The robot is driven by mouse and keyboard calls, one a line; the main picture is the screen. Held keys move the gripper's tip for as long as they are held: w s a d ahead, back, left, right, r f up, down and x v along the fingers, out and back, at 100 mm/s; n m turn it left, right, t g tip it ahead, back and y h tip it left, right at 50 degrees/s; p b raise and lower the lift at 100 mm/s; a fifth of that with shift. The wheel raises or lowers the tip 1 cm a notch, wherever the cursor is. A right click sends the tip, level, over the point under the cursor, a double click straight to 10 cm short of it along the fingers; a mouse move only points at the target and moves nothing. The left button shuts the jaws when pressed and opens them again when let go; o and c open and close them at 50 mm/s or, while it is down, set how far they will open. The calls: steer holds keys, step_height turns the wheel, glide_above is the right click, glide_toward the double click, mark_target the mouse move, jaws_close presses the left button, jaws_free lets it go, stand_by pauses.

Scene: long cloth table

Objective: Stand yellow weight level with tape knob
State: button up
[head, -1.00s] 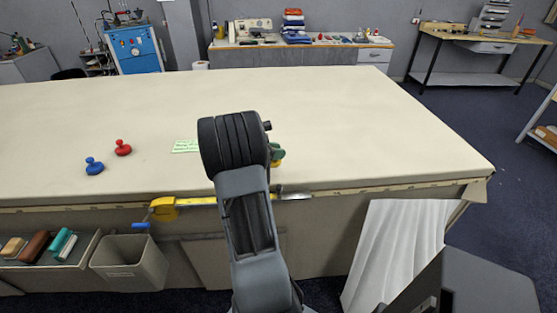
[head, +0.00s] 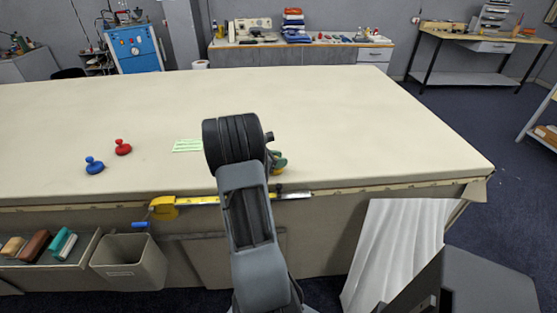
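A small yellow piece (head: 278,171), likely the yellow weight, shows low at the right edge of my arm near the table's front edge. A dark green piece (head: 278,159) shows just above it; I cannot tell whether it is a weight or part of my gripper. My arm's dark wrist hides most of this spot, including the fingertips, so any hold is hidden. The tape along the front edge has a yellow housing (head: 163,208) at its left, with a blue knob (head: 140,225) hanging below it. The tape's silver end (head: 293,195) shows right of my arm.
A blue weight (head: 94,166) and a red weight (head: 123,147) stand on the left of the cloth table (head: 380,130). A green card (head: 187,146) lies left of my wrist. A grey bin (head: 130,262) hangs below the front edge. The table's right side is clear.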

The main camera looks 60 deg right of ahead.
steer(key=o, duration=0.4)
steer(key=shift+c, duration=0.2)
steer(key=shift+r, duration=0.3)
steer(key=v, duration=1.1)
steer(key=shift+w+a, duration=0.1)
steer(key=shift+w+a+r, duration=0.15)
steer(key=shift+a+r, duration=0.1)
steer(key=shift+a, duration=0.25)
steer(key=s+a+r+m+t+y, duration=0.1)
steer(key=a+m+t+y, duration=0.4)
steer(key=a, duration=1.2)
steer(key=s+a+r+m+t+y, duration=0.1)
steer(key=s+a+m+t+y, duration=0.3)
steer(key=a, duration=1.3)
steer(key=m+t+y, duration=0.1)
steer(key=m+y, duration=0.1)
steer(key=shift+s+a+r+m+t+y, duration=0.25)
steer(key=shift+a+r+m+t+y, duration=0.05)
steer(key=shift+a+y, duration=0.1)
steer(key=shift+r, duration=0.1)
